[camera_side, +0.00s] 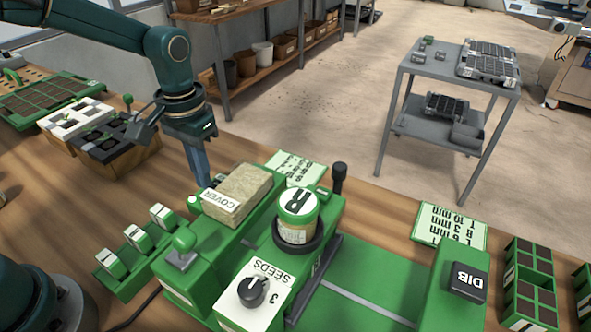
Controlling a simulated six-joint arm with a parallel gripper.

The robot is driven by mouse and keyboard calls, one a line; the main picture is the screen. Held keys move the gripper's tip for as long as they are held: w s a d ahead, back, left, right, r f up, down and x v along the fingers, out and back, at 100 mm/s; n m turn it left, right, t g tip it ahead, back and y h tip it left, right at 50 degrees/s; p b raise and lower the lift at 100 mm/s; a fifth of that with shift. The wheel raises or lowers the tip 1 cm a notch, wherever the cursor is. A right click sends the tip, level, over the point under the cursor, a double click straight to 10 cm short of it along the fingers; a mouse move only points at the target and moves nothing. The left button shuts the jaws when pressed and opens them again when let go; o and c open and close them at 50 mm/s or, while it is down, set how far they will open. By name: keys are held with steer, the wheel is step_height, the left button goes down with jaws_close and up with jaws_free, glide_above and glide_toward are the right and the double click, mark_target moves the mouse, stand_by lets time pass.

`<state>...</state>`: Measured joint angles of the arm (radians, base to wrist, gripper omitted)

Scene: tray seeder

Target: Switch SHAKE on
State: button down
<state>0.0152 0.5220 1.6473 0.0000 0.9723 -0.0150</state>
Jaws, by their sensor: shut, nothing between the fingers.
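The green seeder machine (205,285) stands on the wooden bench. No label reading SHAKE is legible in this view. A green round knob on a grey plate (183,241) is at its left end, and a black-knobbed lever (338,180) stands upright at its far side. A black dial (253,292) sits on the white SEEDS panel. A jar marked R (298,215) sits in a dark ring. My gripper (205,184) points down, shut and empty, with its tips just behind the tan COVER block (238,196). I cannot tell whether the tips touch anything.
A green DIB unit with a black block (467,281) is at the right. Seedling pots (105,140) and a cell tray (48,98) are at the far left.

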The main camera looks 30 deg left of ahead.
steer(key=shift+r, duration=2.7)
steer(key=s+r+t, duration=0.3)
steer(key=s+r, duration=0.3)
steer(key=r, duration=0.3)
steer(key=s+f+t, duration=0.2)
steer(key=s+f, duration=0.2)
steer(key=s, duration=0.4)
steer(key=shift+s+a+f+t, duration=0.15)
steer(key=shift+s+a+t, duration=0.15)
steer(key=shift+s, duration=0.1)
